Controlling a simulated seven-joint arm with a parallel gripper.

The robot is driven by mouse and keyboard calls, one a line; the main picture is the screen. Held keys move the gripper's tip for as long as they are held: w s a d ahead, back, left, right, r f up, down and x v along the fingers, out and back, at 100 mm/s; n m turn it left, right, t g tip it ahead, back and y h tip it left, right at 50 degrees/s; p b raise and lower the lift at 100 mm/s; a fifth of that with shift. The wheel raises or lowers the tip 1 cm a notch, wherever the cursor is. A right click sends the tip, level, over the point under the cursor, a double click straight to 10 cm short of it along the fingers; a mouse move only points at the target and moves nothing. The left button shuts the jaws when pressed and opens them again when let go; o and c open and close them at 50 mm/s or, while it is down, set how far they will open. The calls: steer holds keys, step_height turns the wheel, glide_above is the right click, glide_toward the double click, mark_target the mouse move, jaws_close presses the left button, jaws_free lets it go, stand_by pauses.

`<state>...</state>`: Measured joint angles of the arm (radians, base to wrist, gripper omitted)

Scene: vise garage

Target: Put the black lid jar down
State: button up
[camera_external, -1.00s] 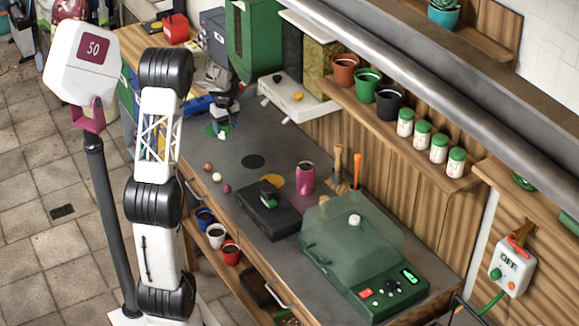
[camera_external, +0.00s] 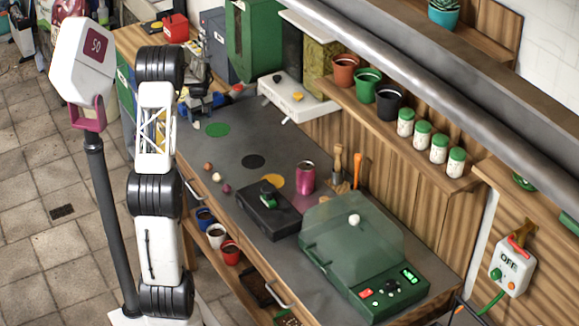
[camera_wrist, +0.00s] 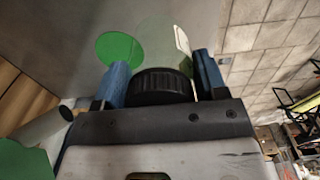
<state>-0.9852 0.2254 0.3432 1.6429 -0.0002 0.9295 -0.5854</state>
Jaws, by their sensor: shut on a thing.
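In the wrist view my gripper (camera_wrist: 161,76) has its two blue fingers on either side of the jar's ribbed black lid (camera_wrist: 160,87). The jar's clear body, with a pale label (camera_wrist: 182,40), extends beyond the lid. A flat green disc (camera_wrist: 120,48) on the grey worktop shows just left of the jar. In the external view the green disc (camera_external: 217,129) is uncovered. My gripper (camera_external: 198,97) is at the far end of the bench there, behind and left of the disc. The jar is hard to make out in that view.
A black disc (camera_external: 253,161) and a yellow disc (camera_external: 273,181) mark the worktop. A pink can (camera_external: 305,177), a dark box (camera_external: 268,208) and a green machine (camera_external: 365,265) stand nearer. Small balls lie along the left edge.

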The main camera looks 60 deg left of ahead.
mark_target(201, 123)
steer(key=shift+f, duration=2)
steer(key=shift+f, duration=2)
steer(key=shift+f, duration=0.15)
steer(key=o, duration=1)
step_height(201, 123, up, 12)
steer(key=shift+r, duration=0.15)
